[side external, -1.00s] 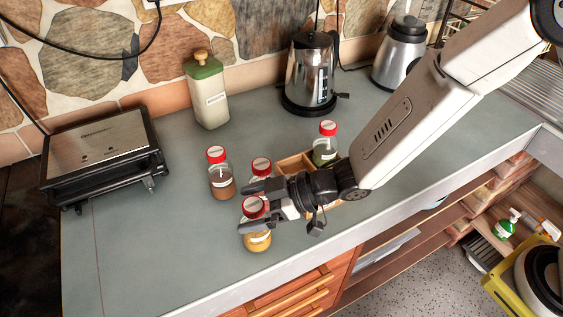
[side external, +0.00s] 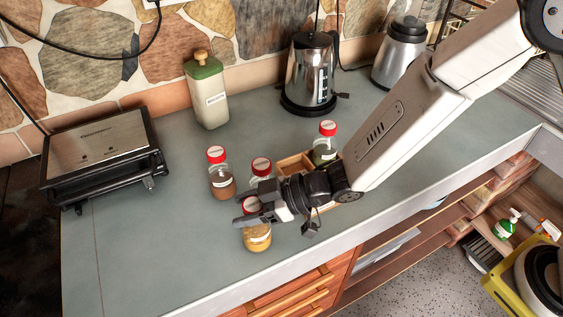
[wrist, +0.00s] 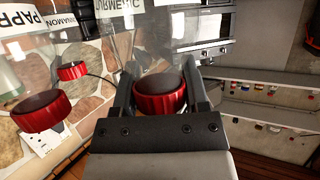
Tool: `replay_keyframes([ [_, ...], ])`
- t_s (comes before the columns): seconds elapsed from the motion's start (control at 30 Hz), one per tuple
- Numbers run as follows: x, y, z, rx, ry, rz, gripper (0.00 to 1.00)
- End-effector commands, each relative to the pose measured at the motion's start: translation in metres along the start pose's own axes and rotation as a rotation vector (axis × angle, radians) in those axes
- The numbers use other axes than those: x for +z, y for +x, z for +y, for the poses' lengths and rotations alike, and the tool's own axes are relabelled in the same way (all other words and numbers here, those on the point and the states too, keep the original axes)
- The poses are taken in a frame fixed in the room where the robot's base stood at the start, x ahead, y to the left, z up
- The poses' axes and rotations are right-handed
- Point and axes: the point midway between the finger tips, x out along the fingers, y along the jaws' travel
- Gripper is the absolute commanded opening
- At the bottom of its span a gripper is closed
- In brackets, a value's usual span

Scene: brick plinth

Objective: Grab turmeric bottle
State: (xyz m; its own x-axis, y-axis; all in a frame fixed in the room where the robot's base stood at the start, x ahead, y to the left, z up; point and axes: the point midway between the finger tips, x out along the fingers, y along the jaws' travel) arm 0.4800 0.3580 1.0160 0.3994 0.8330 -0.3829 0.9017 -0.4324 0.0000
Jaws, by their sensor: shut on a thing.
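The turmeric bottle (side external: 257,239) is a clear jar of yellow-orange powder with a red cap, standing on the grey counter near its front edge. My gripper (side external: 243,210) comes in from the right at cap height, and its fingers partly hide the bottle's top. In the wrist view, the red cap (wrist: 160,98) sits between the two dark fingers of my gripper (wrist: 160,78), which are shut on it. Part of an upside-down turmeric label shows at the top of that view.
A brown-filled jar (side external: 221,178) and another red-capped jar (side external: 261,168) stand close behind. A green-filled jar (side external: 326,149) stands by a wooden rack (side external: 293,164). A kettle (side external: 310,75), a cream bottle (side external: 208,95) and a grill (side external: 103,152) stand farther back. The front-left counter is clear.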

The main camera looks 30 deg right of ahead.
Motion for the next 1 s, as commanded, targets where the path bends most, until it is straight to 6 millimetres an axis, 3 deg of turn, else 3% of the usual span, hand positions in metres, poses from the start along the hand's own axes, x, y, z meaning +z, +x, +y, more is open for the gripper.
replay_keyframes([
  [0.57, -0.006, -0.002, 0.0, 0.0, -0.001, 0.003, 0.0],
  [1.0, -0.046, -0.019, 0.0, 0.0, -0.003, 0.005, 0.0],
])
